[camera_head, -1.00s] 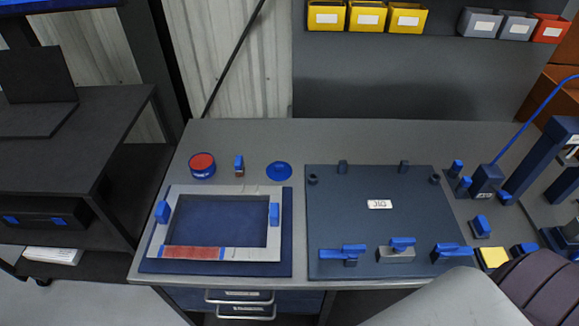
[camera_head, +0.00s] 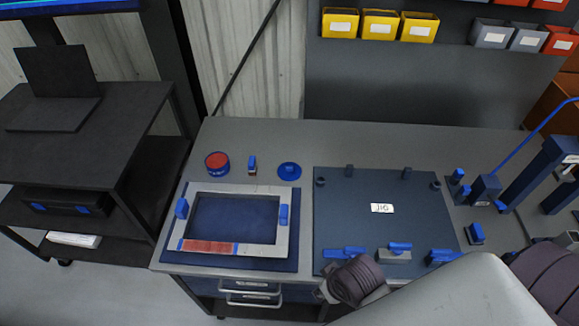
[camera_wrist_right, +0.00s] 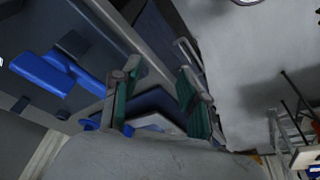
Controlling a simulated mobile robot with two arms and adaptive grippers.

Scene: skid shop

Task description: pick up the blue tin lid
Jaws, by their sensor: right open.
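The blue tin lid (camera_head: 289,170) is a round blue disc with a small raised knob. It lies on the grey bench, behind the right part of the pale frame and left of the dark fixture plate. In the head view my right arm reaches in from the lower right, its wrist over the bench's front edge, well short of the lid. In the right wrist view my right gripper (camera_wrist_right: 162,88) is open, its two green-padded fingers apart with nothing held between them. I cannot make out the lid in that view. My left gripper is out of view.
A red-topped blue tin (camera_head: 217,162) and a small blue-topped item (camera_head: 252,165) stand left of the lid. The pale frame (camera_head: 235,190) lies in front. The dark fixture plate (camera_head: 345,215) carries clamps with blue handles (camera_head: 400,246). The bench behind the lid is clear.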

